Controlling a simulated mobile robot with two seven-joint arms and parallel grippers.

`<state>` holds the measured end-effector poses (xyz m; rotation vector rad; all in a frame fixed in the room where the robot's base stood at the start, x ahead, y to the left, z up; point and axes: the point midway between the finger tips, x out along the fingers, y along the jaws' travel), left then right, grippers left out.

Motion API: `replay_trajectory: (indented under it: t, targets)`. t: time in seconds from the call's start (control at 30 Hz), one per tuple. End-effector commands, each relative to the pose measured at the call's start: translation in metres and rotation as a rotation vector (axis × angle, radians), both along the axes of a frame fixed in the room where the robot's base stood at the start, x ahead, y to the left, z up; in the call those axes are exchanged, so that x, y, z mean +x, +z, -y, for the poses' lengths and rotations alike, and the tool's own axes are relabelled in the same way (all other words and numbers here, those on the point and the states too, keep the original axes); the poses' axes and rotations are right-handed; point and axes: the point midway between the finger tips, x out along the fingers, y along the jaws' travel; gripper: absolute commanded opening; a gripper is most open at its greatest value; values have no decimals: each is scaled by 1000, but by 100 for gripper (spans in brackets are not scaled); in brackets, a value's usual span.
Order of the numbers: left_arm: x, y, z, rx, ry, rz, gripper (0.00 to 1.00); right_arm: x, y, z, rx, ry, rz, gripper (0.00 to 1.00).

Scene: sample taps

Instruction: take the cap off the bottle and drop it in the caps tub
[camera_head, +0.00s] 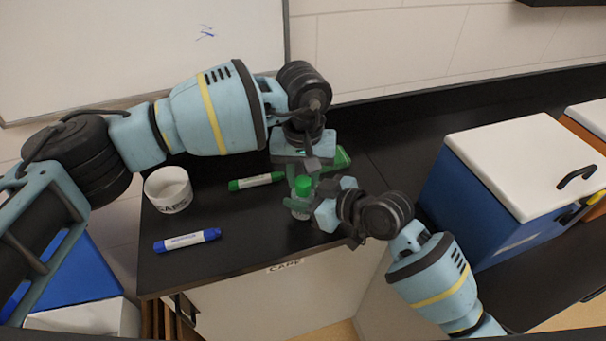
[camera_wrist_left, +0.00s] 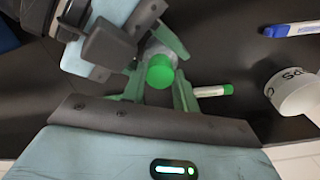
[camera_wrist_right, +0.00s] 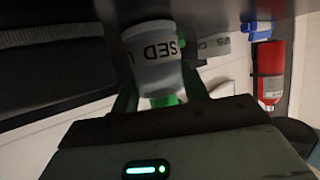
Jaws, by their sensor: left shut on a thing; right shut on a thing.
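The bottle (camera_head: 300,207) stands upright near the counter's front edge, with its green cap (camera_head: 303,183) on top. My left gripper (camera_head: 303,177) comes down from above and is shut on the cap, which shows between its fingers in the left wrist view (camera_wrist_left: 160,72). My right gripper (camera_head: 311,208) comes from the right and is shut on the bottle's body. In the right wrist view the pale bottle (camera_wrist_right: 155,55) shows a label reading "SED", partly cut off. The white caps tub (camera_head: 168,190) stands at the left of the counter; its inside bottom is hidden.
A green marker (camera_head: 256,181) lies between tub and bottle. A blue-and-white marker (camera_head: 187,240) lies near the front left. A blue cooler box with a white lid (camera_head: 525,160) stands at right. The counter (camera_head: 235,220) is bare between the markers and bottle.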

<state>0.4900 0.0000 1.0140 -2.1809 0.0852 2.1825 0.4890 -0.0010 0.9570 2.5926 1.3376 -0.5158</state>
Motion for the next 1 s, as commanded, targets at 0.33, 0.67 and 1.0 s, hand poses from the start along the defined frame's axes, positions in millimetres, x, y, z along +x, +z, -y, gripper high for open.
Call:
replay_trajectory:
  t: [0.33,0.67,1.0]
  targets:
    - [0,1,0,1,282,1,2,0,0,0,0,-1,0,0]
    - [0,1,0,2,808,1,2,0,0,0,0,-1,0,0]
    - [0,1,0,4,1352,2,2,0,0,1,0,-1,0,0]
